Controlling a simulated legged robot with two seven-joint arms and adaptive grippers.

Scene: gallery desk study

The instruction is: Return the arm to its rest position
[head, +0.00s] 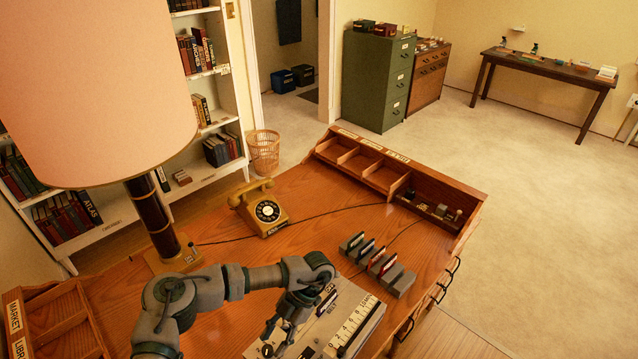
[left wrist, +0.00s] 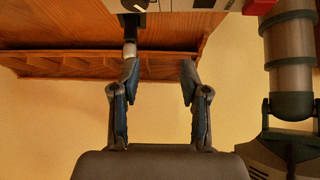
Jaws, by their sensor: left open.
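My left arm (head: 205,293) reaches in from the bottom left, bent above the wooden desk. My left gripper (head: 276,338) hangs over the near part of the desk, beside a grey device with a white marked strip (head: 352,326). In the left wrist view the gripper's two fingers (left wrist: 158,78) stand apart with nothing between them. The wooden desk edge shows beyond them. The gripper's fingertips are small and dark in the head view. My right gripper is not in view.
A large lamp (head: 100,90) stands close by the arm at left. A yellow telephone (head: 262,208), a row of grey holders with cards (head: 380,264) and a wooden pigeonhole rack (head: 395,180) are on the desk. A label tray (head: 60,325) sits at bottom left.

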